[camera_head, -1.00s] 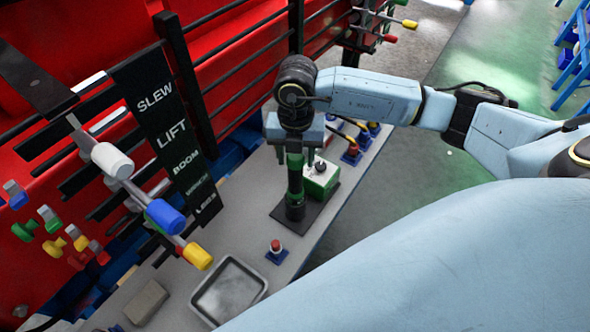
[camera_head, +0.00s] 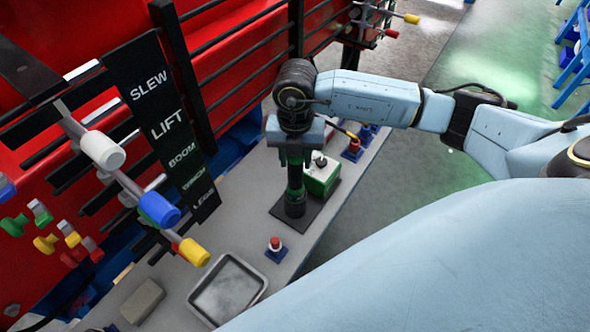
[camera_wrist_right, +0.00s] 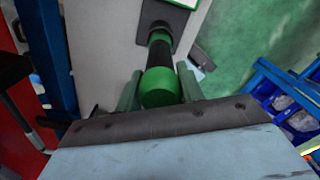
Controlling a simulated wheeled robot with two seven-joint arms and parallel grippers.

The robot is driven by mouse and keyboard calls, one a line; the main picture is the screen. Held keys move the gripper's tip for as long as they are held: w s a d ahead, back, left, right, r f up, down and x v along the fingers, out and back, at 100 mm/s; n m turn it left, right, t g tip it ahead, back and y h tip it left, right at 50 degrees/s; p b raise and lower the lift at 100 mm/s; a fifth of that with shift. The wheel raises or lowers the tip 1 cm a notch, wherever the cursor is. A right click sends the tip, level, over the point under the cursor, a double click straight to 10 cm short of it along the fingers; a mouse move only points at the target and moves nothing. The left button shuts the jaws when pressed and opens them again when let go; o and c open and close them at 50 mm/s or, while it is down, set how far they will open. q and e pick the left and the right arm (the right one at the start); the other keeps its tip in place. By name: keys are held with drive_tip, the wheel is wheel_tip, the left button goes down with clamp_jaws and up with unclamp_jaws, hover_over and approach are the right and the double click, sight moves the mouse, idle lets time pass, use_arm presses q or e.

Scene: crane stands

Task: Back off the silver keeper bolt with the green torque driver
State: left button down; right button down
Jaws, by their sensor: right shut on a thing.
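The green torque driver (camera_head: 295,203) is black with green parts and stands upright on a dark square pad (camera_head: 275,211) on the grey bench. My right gripper (camera_head: 294,160) points down over its top, with its jaws shut on it. In the right wrist view, the driver's green round end (camera_wrist_right: 159,88) sits between the two green fingers, with its black shaft running down to the pad. I cannot make out the silver keeper bolt in either view. My left gripper is not in view.
A green box with a dark knob (camera_head: 321,176) stands right beside the driver. A red button on a blue base (camera_head: 276,247), a grey tray (camera_head: 262,278) and a grey block (camera_head: 143,300) lie nearer. Coloured levers (camera_head: 159,208) jut out beside the black label panel (camera_head: 166,122) at left.

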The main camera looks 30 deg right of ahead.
drive_tip(key=shift+r+p, duration=4.2)
drive_tip(key=shift+r, duration=1.6)
